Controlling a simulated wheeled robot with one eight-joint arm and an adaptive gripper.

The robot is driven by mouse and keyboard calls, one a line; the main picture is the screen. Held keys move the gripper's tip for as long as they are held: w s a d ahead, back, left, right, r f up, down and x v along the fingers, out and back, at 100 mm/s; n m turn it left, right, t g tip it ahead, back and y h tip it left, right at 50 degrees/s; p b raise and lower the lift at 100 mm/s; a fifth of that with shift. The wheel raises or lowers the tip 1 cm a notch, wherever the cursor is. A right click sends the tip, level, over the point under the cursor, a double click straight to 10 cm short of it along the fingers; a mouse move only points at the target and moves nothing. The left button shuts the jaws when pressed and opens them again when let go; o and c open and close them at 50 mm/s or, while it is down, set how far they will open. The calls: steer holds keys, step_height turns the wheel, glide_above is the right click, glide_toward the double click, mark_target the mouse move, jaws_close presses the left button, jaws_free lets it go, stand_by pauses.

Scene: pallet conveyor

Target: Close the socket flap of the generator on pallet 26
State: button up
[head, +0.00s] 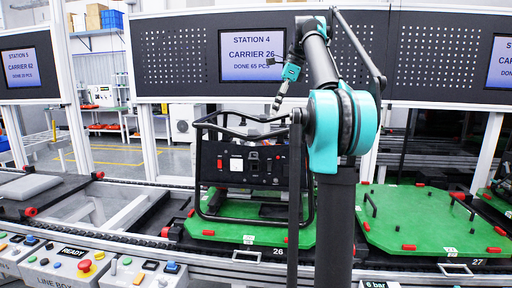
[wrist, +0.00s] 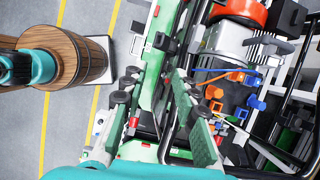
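The generator (head: 240,165) stands on the green pallet 26 (head: 222,229) in the head view, inside a black tube frame. Its dark front panel carries a white label, a red switch and dark fittings near the middle. The socket flap is too small to tell apart or to say how far it stands open. My gripper (head: 277,106) is above the generator, near its top bar, apart from the front panel. In the wrist view my gripper (wrist: 155,82) has its two pale green fingers apart with nothing between them. Part of the generator's engine (wrist: 228,45) shows at right there.
Pallet 27 (head: 425,220), green with short posts and red blocks, lies to the right. A control box with buttons (head: 62,264) stands at front left. A screen (head: 252,55) reading "CARRIER 26" hangs behind.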

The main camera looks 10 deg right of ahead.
steer(key=shift+m, duration=0.3)
steer(key=x, duration=1.6)
steer(key=shift+w+a+f, duration=0.1)
steer(key=shift+w+a, duration=0.3)
steer(key=shift+a, duration=0.05)
steer(key=shift+c, duration=0.4)
jaws_close()
